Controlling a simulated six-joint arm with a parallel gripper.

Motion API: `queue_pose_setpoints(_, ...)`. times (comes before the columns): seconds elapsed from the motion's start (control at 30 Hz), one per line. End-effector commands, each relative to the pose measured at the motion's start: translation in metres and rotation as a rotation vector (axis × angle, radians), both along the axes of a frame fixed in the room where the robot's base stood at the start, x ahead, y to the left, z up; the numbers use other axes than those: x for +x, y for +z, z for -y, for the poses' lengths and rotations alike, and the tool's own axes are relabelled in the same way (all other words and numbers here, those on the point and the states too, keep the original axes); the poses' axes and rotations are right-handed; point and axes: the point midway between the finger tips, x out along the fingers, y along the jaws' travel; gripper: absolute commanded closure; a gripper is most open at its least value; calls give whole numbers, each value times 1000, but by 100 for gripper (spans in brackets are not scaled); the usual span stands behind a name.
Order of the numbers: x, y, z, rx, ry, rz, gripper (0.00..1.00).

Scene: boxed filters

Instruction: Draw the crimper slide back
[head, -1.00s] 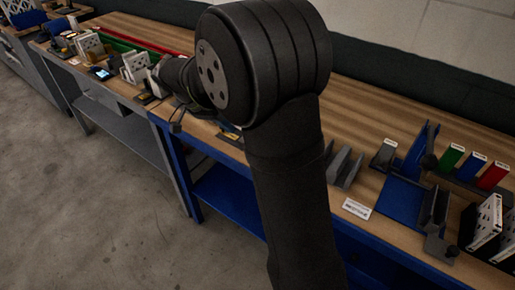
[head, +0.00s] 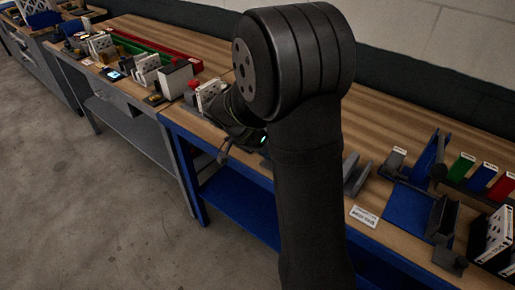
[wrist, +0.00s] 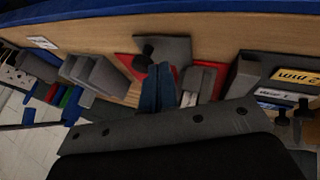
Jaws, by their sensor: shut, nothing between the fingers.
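In the wrist view, a red-based fixture with a grey plate (wrist: 172,46) and a black knob (wrist: 145,50) lies beyond my fingers. It looks like the crimper, but I cannot tell for sure which part is its slide. My gripper (wrist: 158,68) shows as two blue fingers shut together, empty, overlapping the fixture just below the knob. I cannot tell whether they touch it. A grey block (wrist: 199,80) sits on the red base right of the fingers. In the head view my arm hides the fixture and my fingertips.
A grey channel block (wrist: 95,76) stands left of the fixture, and a dark grey housing with a yellow label (wrist: 296,75) stands close on the right. In the head view a blue fixture (head: 408,203) and coloured boxes (head: 484,176) stand at right. The bench's back middle is clear.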

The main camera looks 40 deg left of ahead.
Motion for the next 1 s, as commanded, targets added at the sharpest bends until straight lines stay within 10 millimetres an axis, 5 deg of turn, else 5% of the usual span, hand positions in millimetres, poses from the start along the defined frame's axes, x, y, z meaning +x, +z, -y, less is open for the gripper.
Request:
queue_pose_setpoints(0.43,0,0,8,-1,-1,-1,100)
queue_pose_setpoints(0.8,1,0,92,-1,-4,1,100)
queue_pose_setpoints(1.0,0,-1,110,-1,-1,-1,100)
